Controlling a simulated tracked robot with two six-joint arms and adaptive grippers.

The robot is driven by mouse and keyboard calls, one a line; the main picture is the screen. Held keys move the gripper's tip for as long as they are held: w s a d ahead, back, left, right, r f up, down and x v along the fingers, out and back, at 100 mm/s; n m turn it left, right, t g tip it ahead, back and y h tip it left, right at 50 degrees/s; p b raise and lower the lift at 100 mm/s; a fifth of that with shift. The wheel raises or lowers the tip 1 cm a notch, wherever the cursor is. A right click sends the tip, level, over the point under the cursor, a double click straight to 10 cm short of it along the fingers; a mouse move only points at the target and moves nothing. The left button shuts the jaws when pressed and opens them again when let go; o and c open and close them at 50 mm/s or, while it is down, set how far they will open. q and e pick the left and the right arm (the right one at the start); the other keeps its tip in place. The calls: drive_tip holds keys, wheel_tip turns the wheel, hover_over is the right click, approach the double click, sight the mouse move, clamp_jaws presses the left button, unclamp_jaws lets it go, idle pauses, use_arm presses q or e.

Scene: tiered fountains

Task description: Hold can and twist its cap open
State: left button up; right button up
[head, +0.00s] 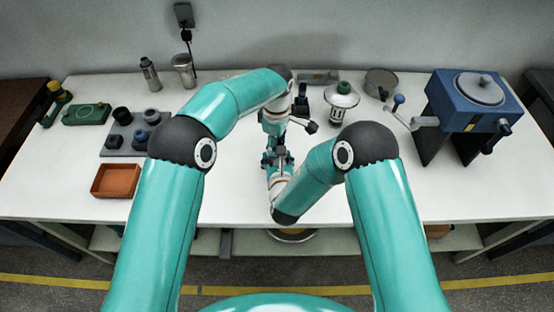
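My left gripper (278,148) and my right gripper (279,165) meet near the middle of the table in the head view. The left one comes down from above and behind, and the right one reaches up from the front. Their fingers overlap in a small dark cluster, and I cannot tell whether they are open or shut. No can or cap can be made out clearly between them; anything there is hidden or too small to tell.
The white table (236,196) is bare at the front. A blue cranked machine (463,112) stands right, beside a lantern (341,97) and metal pot (381,82). A metal bottle (150,75), metal cup (184,71), grey holder (122,142) and orange tray (117,181) stand left.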

use_arm(q)
drive_tip(key=n, duration=0.5)
drive_tip(key=shift+c, duration=0.4)
drive_tip(key=n, duration=0.5)
drive_tip(key=o, duration=0.8)
drive_tip(key=shift+o, duration=0.2)
